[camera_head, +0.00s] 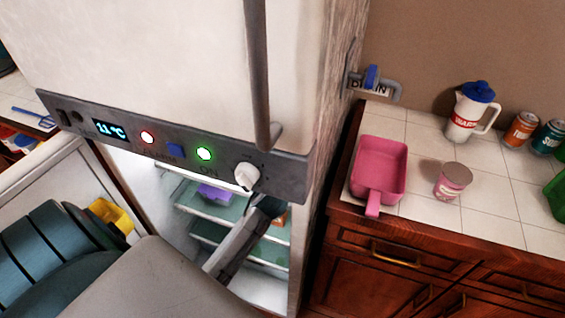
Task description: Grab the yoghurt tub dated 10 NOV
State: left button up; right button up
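No yoghurt tub is recognisable inside the fridge. My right gripper is not in view.
The panel shows 11°C, with a red and a green light (205,153). A purple item (214,194) lies on a fridge shelf. A pink pan (379,168), white jug (467,115) and cans (520,131) occupy the counter.

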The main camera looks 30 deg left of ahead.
pick_arm(q)
jog(key=shift+w+a+f, duration=0.15)
jog(key=shift+w+a, duration=0.05)
jog(key=shift+w, duration=0.15)
jog(key=shift+c, duration=0.5)
jog(key=c, duration=1.1)
jog(key=shift+o, duration=0.2)
